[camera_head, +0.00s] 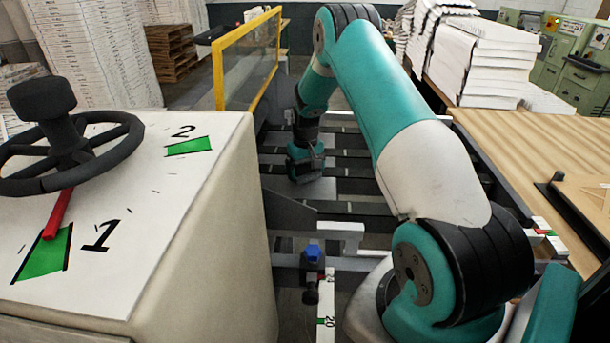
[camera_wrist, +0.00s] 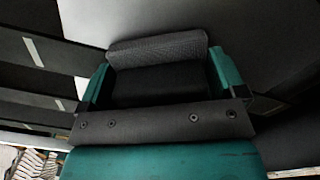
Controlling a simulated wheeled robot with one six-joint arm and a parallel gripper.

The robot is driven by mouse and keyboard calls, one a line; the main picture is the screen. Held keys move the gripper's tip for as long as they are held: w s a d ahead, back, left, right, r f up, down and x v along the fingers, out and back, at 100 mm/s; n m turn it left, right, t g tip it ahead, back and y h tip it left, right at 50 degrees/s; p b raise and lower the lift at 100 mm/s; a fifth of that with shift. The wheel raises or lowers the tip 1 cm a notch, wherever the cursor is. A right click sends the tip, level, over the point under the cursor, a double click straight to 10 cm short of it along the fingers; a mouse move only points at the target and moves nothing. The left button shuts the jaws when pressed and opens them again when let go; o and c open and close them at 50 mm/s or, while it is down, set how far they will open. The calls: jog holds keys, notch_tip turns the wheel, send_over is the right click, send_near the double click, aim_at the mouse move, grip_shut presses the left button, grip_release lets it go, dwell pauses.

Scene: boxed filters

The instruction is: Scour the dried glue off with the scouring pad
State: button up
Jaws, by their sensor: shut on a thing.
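My gripper (camera_head: 308,172) points down over the dark slatted bed in the body camera view. In the wrist view its two teal fingers (camera_wrist: 160,78) are shut on a dark grey, textured block, which I take to be the scouring pad (camera_wrist: 158,47). The pad spans between the fingers, close over a smooth grey plate (camera_wrist: 275,35); I cannot tell whether it touches. No dried glue can be made out in either view; the pad and gripper hide part of the plate.
A yellow-framed clear guard (camera_head: 248,62) stands left of the bed. A cream cabinet with a black handwheel (camera_head: 65,140) and numbered dial fills the near left. A wooden table (camera_head: 530,165) with paper stacks (camera_head: 480,60) is on the right. Dark slats (camera_wrist: 30,100) with gaps lie beside the plate.

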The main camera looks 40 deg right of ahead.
aim_at(309, 199)
jog(key=shift+s+d+f, duration=0.1)
jog(key=shift+s+d, duration=0.55)
jog(key=shift+s, duration=0.15)
jog(key=shift+s+a+p, duration=0.35)
jog(key=shift+s+a, duration=1.7)
jog(key=shift+a, duration=0.25)
jog(key=shift+s+a, duration=0.6)
jog(key=shift+a, duration=0.1)
jog(key=c, duration=0.4)
jog(key=shift+o, duration=0.8)
jog(key=shift+s+a+f, duration=0.1)
jog(key=shift+s+a, duration=0.35)
jog(key=shift+a, duration=0.25)
jog(key=shift+w+d+r+b, duration=0.2)
jog(key=shift+w+d, duration=0.9)
jog(key=shift+d, duration=0.2)
jog(key=shift+w+d+r+b, duration=0.15)
jog(key=shift+w+d, duration=0.9)
jog(key=shift+d, duration=0.25)
jog(key=shift+w+d+f+b, duration=0.15)
jog(key=shift+w+d+b, duration=0.35)
jog(key=shift+w+d, duration=0.6)
jog(key=shift+s, duration=0.1)
jog(key=shift+r+p, duration=1.85)
jog(key=shift+r, duration=1.15)
